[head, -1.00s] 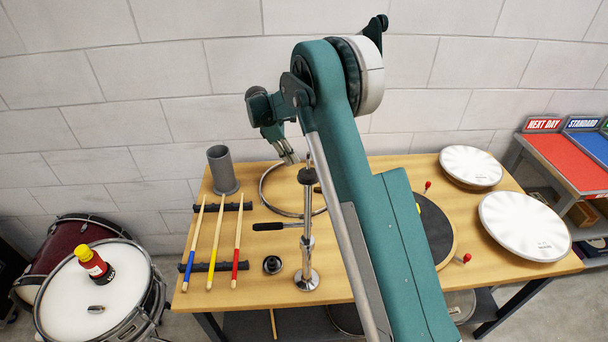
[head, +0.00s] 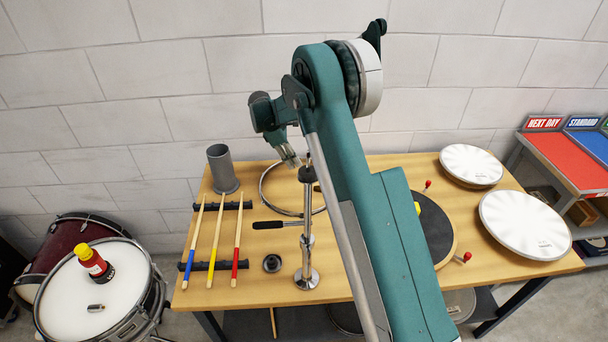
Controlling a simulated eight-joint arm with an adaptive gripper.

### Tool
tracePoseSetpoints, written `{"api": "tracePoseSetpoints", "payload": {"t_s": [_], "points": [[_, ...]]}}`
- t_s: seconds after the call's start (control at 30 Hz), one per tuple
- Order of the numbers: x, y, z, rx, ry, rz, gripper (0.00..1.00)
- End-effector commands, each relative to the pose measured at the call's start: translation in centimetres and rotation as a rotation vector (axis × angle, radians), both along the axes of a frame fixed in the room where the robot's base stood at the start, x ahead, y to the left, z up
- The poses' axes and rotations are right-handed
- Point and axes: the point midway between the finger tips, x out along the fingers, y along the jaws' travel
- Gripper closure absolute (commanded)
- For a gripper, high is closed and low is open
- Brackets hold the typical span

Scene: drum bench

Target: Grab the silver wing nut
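My gripper (head: 292,161) hangs from the teal arm over the back middle of the bench. It points down beside the top of a chrome stand (head: 308,240), close to its rod. Its fingers are too small to show whether they are open or shut. No silver wing nut can be made out clearly. The stand's top, with dark discs (head: 306,175) on the rod, is very small and partly beside my arm. A small silver and dark piece (head: 96,308) lies on the white drum head (head: 65,300) at the left; I cannot tell what it is.
Three drumsticks (head: 216,240) lie on black rests at the bench's left, by a grey cup (head: 222,168). A metal hoop (head: 268,196) lies behind the stand. A black ring (head: 272,263) is in front. Round pads (head: 525,225) sit at the right. My arm hides the middle.

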Motion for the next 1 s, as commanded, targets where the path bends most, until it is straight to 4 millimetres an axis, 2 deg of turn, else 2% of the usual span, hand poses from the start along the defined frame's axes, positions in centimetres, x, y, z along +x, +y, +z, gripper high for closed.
{"api": "tracePoseSetpoints", "payload": {"t_s": [0.27, 0.7, 1.0], "points": [[0.0, -0.3, -0.7, 0.000, 0.000, -0.001, 0.91], [0.1, -2.0, -4.6, 0.000, 0.000, -0.001, 0.91], [0.1, -2.0, -4.8, 0.000, 0.000, 0.000, 0.91]]}}
